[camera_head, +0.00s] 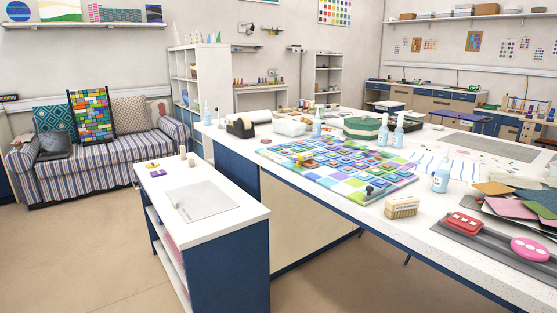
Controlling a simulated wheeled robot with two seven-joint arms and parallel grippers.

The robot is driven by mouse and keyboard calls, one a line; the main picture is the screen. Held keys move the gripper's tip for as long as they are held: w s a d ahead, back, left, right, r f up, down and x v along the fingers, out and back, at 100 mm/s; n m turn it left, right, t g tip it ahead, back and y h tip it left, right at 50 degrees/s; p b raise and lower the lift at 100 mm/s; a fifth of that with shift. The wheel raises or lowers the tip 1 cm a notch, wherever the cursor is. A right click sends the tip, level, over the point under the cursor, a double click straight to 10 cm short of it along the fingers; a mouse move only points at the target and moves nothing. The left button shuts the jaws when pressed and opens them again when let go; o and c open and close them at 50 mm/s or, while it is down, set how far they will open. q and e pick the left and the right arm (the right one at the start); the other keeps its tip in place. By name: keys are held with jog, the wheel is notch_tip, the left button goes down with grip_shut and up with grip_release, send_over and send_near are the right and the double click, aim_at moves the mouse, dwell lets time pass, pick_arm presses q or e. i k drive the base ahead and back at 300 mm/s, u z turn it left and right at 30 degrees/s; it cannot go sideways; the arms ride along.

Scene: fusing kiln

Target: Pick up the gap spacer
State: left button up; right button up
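I cannot tell for sure which object is the gap spacer. A colourful panel of square glass tiles (340,170) lies on the large white table. On the low cart, a small yellow-and-purple item (152,165) lies at the back left, near two small cream cylinders (187,157). Neither of my grippers is in view.
The white table (430,250) also carries spray bottles (441,177), a tan block (402,207), a red item (464,225), a pink item (530,249) and coloured sheets (515,205). The low cart (240,218) holds a grey mat (206,199). Floor (90,255) is clear at left.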

aim_at(308, 155)
jog(key=u, duration=1.05)
jog(key=i, duration=1.85)
jog(key=z, duration=0.5)
